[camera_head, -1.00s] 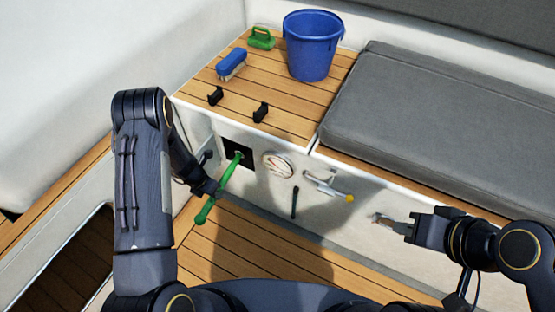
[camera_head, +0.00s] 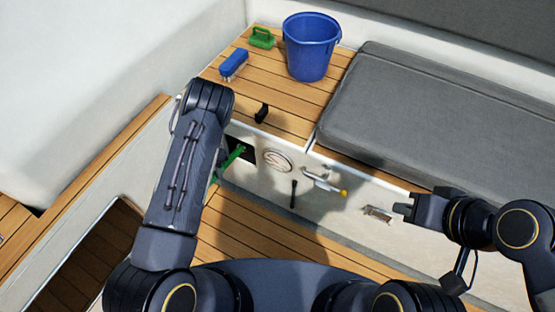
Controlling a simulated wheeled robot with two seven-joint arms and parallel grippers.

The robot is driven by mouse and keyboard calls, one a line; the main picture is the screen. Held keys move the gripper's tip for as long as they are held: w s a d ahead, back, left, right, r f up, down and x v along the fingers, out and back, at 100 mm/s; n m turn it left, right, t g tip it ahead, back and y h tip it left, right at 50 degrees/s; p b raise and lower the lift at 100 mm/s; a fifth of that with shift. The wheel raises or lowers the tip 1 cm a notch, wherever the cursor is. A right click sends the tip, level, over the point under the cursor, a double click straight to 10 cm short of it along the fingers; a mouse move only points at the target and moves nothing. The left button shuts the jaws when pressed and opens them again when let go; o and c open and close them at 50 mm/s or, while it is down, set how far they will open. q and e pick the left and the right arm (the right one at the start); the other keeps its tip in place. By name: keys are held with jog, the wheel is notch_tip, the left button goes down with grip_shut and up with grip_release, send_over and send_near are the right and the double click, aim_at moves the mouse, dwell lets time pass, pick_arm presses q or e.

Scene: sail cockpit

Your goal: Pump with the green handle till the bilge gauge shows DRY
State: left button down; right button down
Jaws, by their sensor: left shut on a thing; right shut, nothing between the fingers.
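The green handle (camera_head: 236,156) sticks out of a dark square opening in the white locker front. My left arm covers much of it. My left gripper (camera_head: 217,169) is mostly hidden behind that arm; the little that shows is at the handle, shut on it. The round bilge gauge (camera_head: 277,160) is on the panel just right of the opening. Its needle and lettering are too small to read. My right gripper (camera_head: 402,208) is shut and empty, in front of the panel at the right, clear of the handle.
Right of the gauge are a black lever (camera_head: 293,194) and a yellow-tipped valve lever (camera_head: 326,182); a metal latch (camera_head: 377,213) is near my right gripper. A blue bucket (camera_head: 311,50), blue brush (camera_head: 234,65) and green scrubber (camera_head: 262,38) stand on the wooden top. A black clip (camera_head: 262,112) shows.

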pick_arm(q)
jog(key=f+b, duration=0.1)
jog(key=s+f+t+b, duration=0.1)
jog(key=f, duration=0.1)
jog(key=shift+a+f+h, duration=0.2)
jog(key=shift+f+h, duration=0.05)
jog(key=shift+h, duration=0.05)
jog(key=f+b, duration=0.1)
jog(key=f+t+b, duration=0.1)
jog(key=b, duration=0.1)
jog(key=shift+s+f+t, duration=0.2)
jog(key=shift+f+t, duration=0.1)
jog(key=shift+a, duration=0.1)
jog(key=s+a+b, duration=0.1)
jog(key=s+a, duration=0.4)
jog(key=s, duration=0.7)
dwell(0.6)
